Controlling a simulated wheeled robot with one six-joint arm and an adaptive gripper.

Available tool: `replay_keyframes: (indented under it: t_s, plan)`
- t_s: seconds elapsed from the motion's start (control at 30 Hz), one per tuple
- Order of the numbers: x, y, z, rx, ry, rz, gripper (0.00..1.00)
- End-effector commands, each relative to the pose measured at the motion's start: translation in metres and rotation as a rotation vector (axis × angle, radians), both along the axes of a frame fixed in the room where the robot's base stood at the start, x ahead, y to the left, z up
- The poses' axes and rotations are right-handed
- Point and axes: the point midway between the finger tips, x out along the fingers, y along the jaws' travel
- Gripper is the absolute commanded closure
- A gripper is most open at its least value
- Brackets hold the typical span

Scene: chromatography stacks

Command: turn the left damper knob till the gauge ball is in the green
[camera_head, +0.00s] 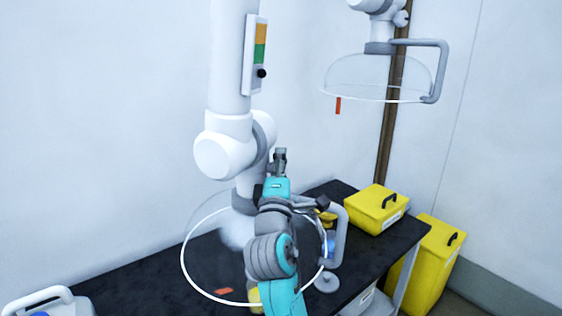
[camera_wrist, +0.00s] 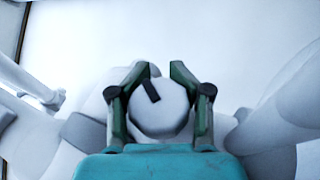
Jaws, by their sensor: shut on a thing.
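The left damper knob (camera_wrist: 160,108) is a pale round knob with a dark pointer bar, tilted a little left of upright in the wrist view. My gripper (camera_wrist: 159,72) has one green finger on each side of it and is shut on it. In the head view my gripper (camera_head: 280,156) is beside the left white extraction arm's joint, and the knob cannot be made out there. The left gauge (camera_head: 249,62) is on the upright duct, with an orange band over a green band (camera_head: 260,53). Its black ball (camera_head: 262,73) is below the green.
A clear hood with a white rim (camera_head: 183,262) hangs over the black bench (camera_head: 150,278), partly behind my arm. A second hood (camera_head: 375,78) hangs at upper right. A yellow box (camera_head: 372,212) sits on the bench, and a yellow bin (camera_head: 432,262) stands beside it.

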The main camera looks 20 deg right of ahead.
Motion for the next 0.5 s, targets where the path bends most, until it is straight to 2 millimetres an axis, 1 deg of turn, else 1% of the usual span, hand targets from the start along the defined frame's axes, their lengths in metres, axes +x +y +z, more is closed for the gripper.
replay_keyframes:
  t_s: [0.03,0.27,0.3,0.33,0.5]
  plan:
    - [0.0009,0.0001,-0.0027,0.0,0.004,0.001,0.94]
    - [0.001,0.0002,-0.0029,0.001,0.005,0.001,0.94]
    - [0.001,0.0003,-0.0029,0.001,0.006,0.001,0.49]
    - [0.001,0.0002,-0.0029,0.001,0.006,0.001,0.41]
    - [0.0007,0.0003,-0.0019,0.001,0.004,0.001,0.4]
